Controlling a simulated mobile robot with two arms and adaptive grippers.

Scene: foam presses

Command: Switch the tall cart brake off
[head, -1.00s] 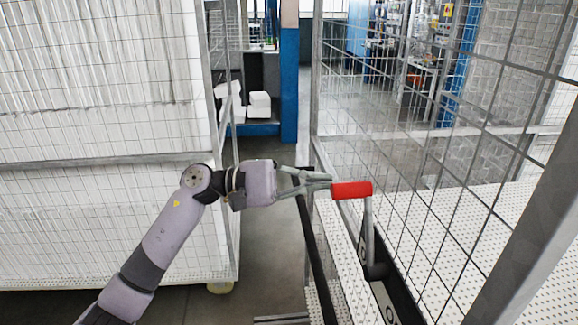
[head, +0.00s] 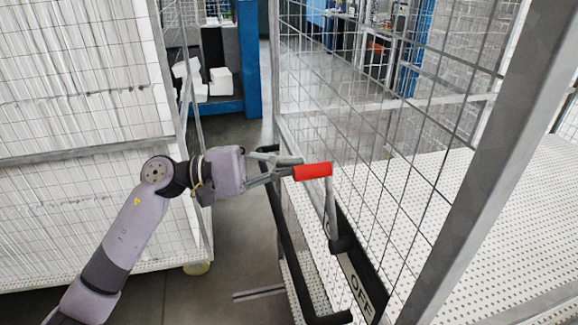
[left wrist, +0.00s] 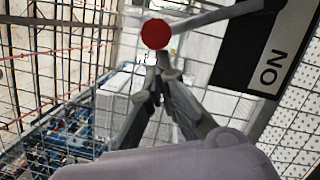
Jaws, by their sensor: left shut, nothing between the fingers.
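The tall cart is the wire-mesh cage on the right, with a grey post (head: 490,150) and a white perforated deck (head: 520,190). Its brake lever has a red handle (head: 312,171) on a grey rod that stands about upright from a dark plate. The plate bears an OFF label (head: 362,296) at its near part. In the left wrist view the handle shows as a red disc (left wrist: 155,34), with an ON label (left wrist: 270,72) to the right. My left gripper (head: 294,167) is shut and empty, its tips at the handle's left end; contact is unclear. My right gripper is out of view.
Another mesh cart (head: 80,150) with white sheets stands at the left. A dark bar (head: 290,245) runs along the tall cart's near side. Grey floor (head: 245,240) lies free between the carts. White blocks on a blue rack (head: 228,106) stand behind.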

